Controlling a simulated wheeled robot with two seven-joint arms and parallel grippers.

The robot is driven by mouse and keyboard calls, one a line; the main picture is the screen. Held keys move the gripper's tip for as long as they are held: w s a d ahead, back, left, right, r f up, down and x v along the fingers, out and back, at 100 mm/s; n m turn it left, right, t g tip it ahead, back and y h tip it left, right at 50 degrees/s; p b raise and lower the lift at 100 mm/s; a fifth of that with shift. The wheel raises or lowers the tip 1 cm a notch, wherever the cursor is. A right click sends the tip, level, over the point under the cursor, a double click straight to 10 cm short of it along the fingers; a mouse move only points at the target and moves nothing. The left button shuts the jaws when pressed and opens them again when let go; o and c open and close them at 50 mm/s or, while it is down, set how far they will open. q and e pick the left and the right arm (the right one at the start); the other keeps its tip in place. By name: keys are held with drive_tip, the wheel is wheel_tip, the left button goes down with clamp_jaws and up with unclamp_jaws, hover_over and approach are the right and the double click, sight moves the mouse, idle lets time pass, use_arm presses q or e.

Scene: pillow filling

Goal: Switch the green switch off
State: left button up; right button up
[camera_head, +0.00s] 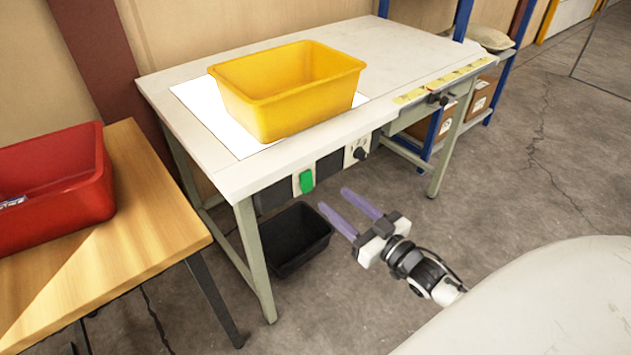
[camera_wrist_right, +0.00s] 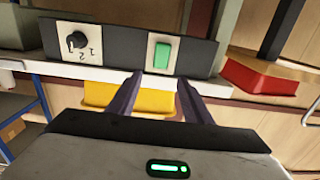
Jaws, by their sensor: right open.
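The green switch (camera_head: 306,181) sits on a pale plate in the dark panel under the front edge of the white worktable (camera_head: 405,50). It also shows in the right wrist view (camera_wrist_right: 162,56), just ahead of the fingertips. My right gripper (camera_head: 333,200) is open and empty, its two purple fingers apart and pointing toward the panel. In the head view the fingertips are right of and slightly below the switch, and look apart from it. Whether the switch is on or off I cannot tell. My left gripper is not in view.
A black rotary knob (camera_head: 360,153) is on the same panel, right of the switch. A yellow bin (camera_head: 290,95) stands on the worktable. A black bin (camera_head: 295,238) is below. A red bin (camera_head: 60,185) stands on a wooden table (camera_head: 135,235) at left.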

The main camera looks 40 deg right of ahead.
sight(307, 177)
drive_tip(key=w, duration=0.8)
drive_tip(key=shift+w+a+b, duration=0.25)
drive_tip(key=shift+a+b, duration=0.05)
drive_tip(key=shift+a, duration=0.1)
drive_tip(key=shift+w, duration=0.45)
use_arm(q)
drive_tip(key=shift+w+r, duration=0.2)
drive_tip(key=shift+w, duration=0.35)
